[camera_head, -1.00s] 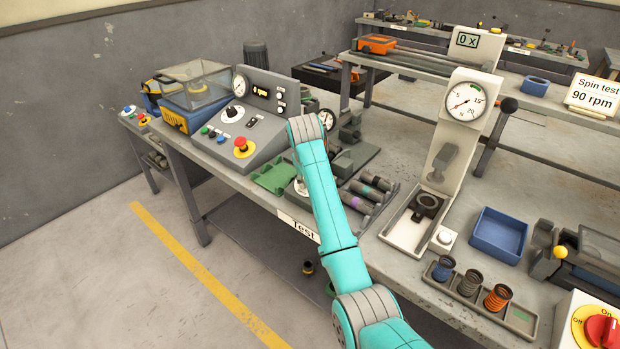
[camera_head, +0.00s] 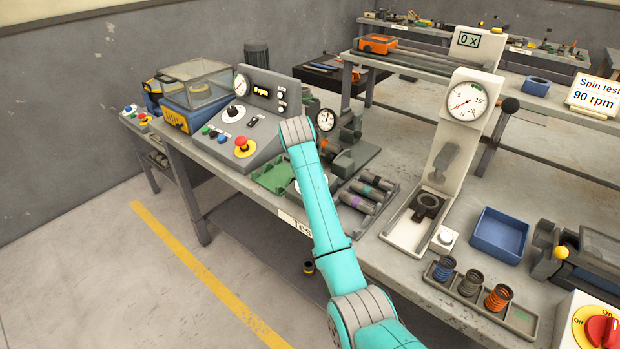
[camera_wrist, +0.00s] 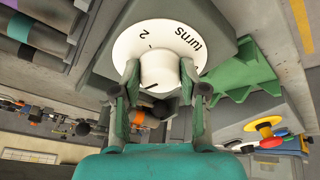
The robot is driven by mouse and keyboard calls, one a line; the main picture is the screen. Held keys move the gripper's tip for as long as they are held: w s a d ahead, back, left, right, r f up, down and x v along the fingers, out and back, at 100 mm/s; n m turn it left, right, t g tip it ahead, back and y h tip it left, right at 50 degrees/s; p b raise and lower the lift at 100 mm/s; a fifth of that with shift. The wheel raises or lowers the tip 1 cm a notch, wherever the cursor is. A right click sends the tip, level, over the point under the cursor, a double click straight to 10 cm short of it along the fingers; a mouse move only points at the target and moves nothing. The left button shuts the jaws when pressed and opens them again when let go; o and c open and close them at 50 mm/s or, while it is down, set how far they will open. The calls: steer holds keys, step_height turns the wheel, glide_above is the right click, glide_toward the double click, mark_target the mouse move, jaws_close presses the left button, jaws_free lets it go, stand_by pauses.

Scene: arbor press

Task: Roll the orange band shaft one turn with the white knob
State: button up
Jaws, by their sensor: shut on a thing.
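The white knob (camera_wrist: 158,68) fills the upper middle of the wrist view, in front of a white dial marked "turns" (camera_wrist: 190,42). My gripper (camera_wrist: 159,76) is shut on the knob, one finger on each side. The knob's dark pointer line shows at its lower edge. The orange band shaft (camera_head: 327,147) shows partly in the head view, in the grey fixture just right of my arm. Its orange band (camera_wrist: 137,117) also shows small behind a finger in the wrist view. In the head view my arm hides the gripper and most of the dial.
A tray of banded shafts (camera_head: 391,203) lies right of my arm. A green tray (camera_head: 272,178) and the control panel (camera_head: 240,140) with a red button are at its left. A dial gauge (camera_head: 326,120) stands behind. The press (camera_head: 450,135) stands farther right.

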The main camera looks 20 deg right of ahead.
steer(key=o, duration=1.1)
steer(key=shift+o, duration=0.2)
steer(key=v, duration=1.2)
steer(key=shift+f, duration=0.1)
